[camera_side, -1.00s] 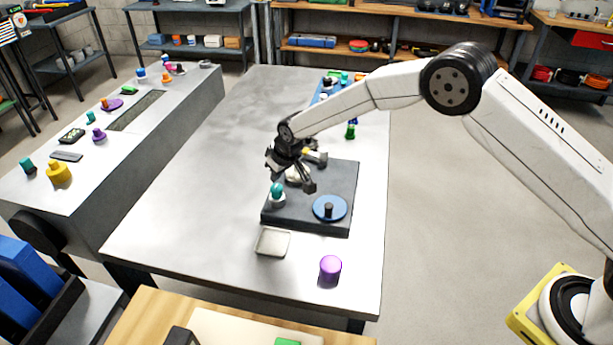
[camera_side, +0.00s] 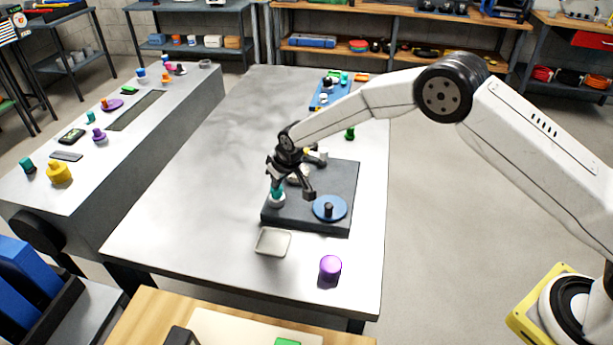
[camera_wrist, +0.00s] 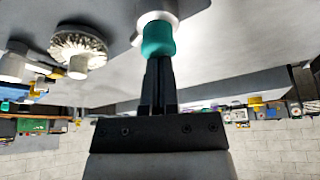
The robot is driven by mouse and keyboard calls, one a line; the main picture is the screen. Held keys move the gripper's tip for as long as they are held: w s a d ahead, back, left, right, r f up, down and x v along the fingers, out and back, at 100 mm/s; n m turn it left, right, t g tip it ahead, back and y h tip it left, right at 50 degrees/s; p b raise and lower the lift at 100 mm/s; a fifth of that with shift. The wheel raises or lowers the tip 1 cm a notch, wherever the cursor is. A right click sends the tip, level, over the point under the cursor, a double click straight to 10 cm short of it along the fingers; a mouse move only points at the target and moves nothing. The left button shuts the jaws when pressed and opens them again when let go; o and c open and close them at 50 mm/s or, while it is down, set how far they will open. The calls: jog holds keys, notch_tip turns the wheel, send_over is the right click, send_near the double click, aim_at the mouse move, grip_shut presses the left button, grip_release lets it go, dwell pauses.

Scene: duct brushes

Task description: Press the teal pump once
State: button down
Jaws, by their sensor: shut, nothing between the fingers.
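The teal pump (camera_side: 278,191) has a rounded teal top on a white base and stands at the left edge of a dark board (camera_side: 342,180) on the table. My gripper (camera_side: 275,180) is over it, pointing down, with shut, empty fingers at the teal top. In the wrist view, the shut fingertips (camera_wrist: 159,62) meet the teal top (camera_wrist: 158,38), apparently touching it. The fingers partly cover the pump in the side view. I cannot tell whether the top is pushed down.
A blue disc with a black knob (camera_side: 329,208) lies on the board's front right. A bristly round brush (camera_wrist: 78,48) is beside the pump in the wrist view. A shallow tray (camera_side: 272,242) and a purple cylinder (camera_side: 330,268) stand in front. The table's left side is clear.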

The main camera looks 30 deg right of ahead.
jog(key=shift+f, duration=0.55)
jog(key=shift+r, duration=1.05)
jog(key=shift+r, duration=3)
